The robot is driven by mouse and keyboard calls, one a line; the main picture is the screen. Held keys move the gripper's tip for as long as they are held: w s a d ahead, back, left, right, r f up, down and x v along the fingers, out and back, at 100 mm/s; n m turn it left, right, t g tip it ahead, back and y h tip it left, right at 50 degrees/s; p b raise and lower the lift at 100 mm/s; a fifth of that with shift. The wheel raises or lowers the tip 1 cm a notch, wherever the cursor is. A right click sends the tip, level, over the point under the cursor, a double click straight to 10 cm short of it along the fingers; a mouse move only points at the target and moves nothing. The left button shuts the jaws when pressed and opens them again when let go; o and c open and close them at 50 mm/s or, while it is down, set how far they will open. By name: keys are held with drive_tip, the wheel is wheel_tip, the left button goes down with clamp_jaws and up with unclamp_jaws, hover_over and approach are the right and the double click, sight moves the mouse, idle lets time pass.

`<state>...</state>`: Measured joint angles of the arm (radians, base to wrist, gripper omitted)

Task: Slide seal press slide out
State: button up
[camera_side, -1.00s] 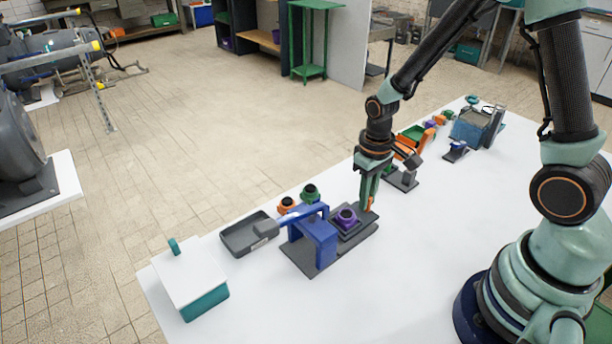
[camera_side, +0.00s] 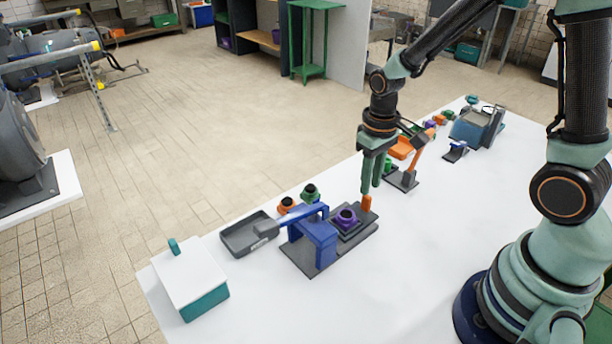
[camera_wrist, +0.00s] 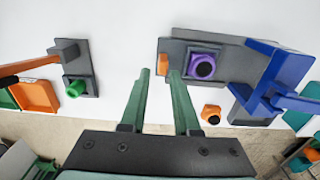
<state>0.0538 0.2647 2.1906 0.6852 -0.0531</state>
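The seal press has a blue frame (camera_side: 318,242) with a blue lever, on a dark base plate (camera_side: 305,262). Its dark slide (camera_side: 352,228) carries a purple seal part (camera_side: 347,217) beside the frame, not under it. The slide's orange handle (camera_side: 367,204) stands upright at the end away from the frame. My gripper (camera_side: 370,190) is open and empty, its fingers pointing down just above the handle. In the wrist view the handle (camera_wrist: 163,64) shows between the two fingertips (camera_wrist: 159,72), and the purple part (camera_wrist: 202,66) is to the right.
A grey tray (camera_side: 248,236) and a teal box with a white lid (camera_side: 188,280) stand to the left. An orange part (camera_side: 286,204) and a green part (camera_side: 310,192) sit behind the press. Another fixture (camera_side: 405,180) stands close behind my gripper. The front table is clear.

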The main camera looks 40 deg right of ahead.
wheel_tip(320, 180, up, 8)
drive_tip(key=shift+f, duration=0.2)
idle(0.3)
drive_tip(key=s+a+r+t, duration=0.1)
drive_tip(key=s+r+t, duration=0.4)
drive_tip(key=r, duration=0.5)
drive_tip(key=shift+s+a+t, duration=0.25)
drive_tip(key=shift+a+t, duration=0.05)
drive_tip(key=shift+a, duration=0.1)
